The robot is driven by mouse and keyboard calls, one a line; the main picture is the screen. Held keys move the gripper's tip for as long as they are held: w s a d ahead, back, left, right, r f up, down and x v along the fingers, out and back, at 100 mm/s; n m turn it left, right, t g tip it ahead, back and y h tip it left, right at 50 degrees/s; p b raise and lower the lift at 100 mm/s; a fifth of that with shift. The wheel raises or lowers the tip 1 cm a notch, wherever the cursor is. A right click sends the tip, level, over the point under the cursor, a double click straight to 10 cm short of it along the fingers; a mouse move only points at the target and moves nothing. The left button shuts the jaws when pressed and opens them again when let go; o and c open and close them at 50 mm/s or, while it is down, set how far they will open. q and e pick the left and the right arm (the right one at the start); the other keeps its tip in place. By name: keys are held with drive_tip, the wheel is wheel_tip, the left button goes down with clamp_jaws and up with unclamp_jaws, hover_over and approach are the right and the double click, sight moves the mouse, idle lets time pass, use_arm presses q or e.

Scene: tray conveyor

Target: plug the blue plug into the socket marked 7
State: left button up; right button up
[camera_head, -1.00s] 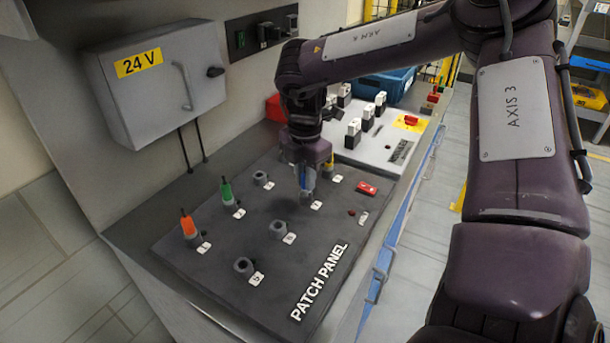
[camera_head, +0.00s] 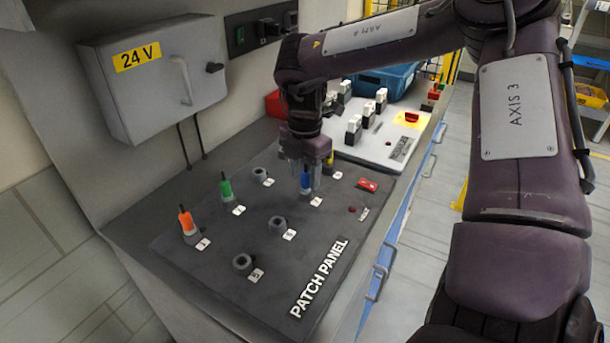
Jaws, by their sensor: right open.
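The blue plug (camera_head: 306,181) stands upright in the socket beside the label 7 (camera_head: 316,202) on the dark patch panel (camera_head: 215,281). The socket itself is mostly covered by the plug and the fingers. My right gripper (camera_head: 306,184) points down from above, its open fingers on either side of the blue plug. I cannot tell whether the fingers touch it. My left gripper is not in view.
An orange plug (camera_head: 187,223) and a green plug (camera_head: 226,189) stand in sockets on the left. Empty sockets (camera_head: 243,263) (camera_head: 278,225) (camera_head: 259,175) are nearby. A yellow plug (camera_head: 329,159) is partly hidden behind my gripper. A grey 24 V box (camera_head: 150,90) hangs on the wall.

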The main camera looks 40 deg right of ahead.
wheel_tip(320, 180, up, 7)
drive_tip(key=shift+b, duration=0.3)
idle(0.5)
